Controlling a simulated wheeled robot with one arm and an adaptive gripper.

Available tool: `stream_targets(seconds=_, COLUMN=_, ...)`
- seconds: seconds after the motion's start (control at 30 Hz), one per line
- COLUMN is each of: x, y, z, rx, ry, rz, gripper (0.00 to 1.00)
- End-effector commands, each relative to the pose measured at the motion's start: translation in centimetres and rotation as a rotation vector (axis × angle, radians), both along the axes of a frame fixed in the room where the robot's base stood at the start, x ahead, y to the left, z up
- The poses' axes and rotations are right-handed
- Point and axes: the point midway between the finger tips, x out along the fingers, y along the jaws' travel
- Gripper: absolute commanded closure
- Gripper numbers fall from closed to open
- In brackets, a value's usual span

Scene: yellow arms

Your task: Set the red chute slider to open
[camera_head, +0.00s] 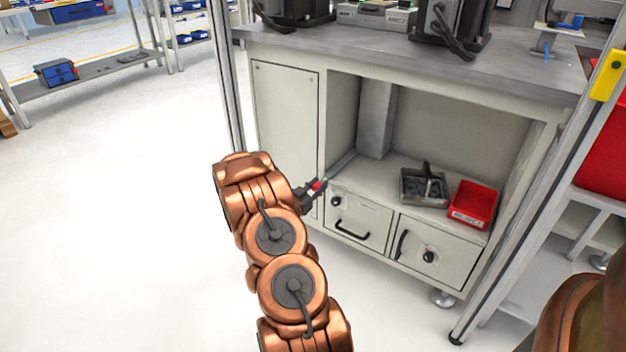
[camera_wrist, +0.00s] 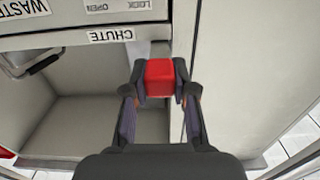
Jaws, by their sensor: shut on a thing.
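The red chute slider (camera_wrist: 160,77) is a small red block in the wrist view. It sits between the two dark fingertips of my gripper (camera_wrist: 160,88), which is shut on it. A CHUTE label (camera_wrist: 110,35) and a LOCK/OPEN label (camera_wrist: 117,5) lie to its left and above, upside down. I cannot tell from these frames which setting the slider stands at. In the head view, my gripper (camera_head: 314,191) is at the left edge of the bench's open compartment, with a bit of red at its tip.
The grey bench (camera_head: 284,85) has a closed panel left of the compartment. A red bin (camera_head: 473,204) and a grey tray (camera_head: 424,187) stand on its shelf. Two handled fronts (camera_head: 357,218) lie below. The floor at left is clear.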

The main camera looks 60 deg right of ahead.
Motion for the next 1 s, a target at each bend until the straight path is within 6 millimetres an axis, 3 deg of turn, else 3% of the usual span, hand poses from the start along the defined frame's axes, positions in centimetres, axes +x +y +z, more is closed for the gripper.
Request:
stream_targets(seconds=0.2, x=0.1, y=1.6, z=0.2, rx=-0.002, ry=0.002, rz=0.002, gripper=1.00)
stream_targets(seconds=0.57, x=0.1, y=1.9, z=0.0, rx=-0.001, ry=0.003, rz=0.002, gripper=1.00)
stream_targets(seconds=0.6, x=0.1, y=1.9, z=0.0, rx=-0.001, ry=0.003, rz=0.002, gripper=0.71)
stream_targets(seconds=0.83, x=0.1, y=1.8, z=0.0, rx=0.000, ry=0.002, rz=0.001, gripper=0.48)
stream_targets(seconds=1.0, x=0.0, y=1.7, z=0.0, rx=0.000, ry=0.002, rz=0.000, gripper=0.48)
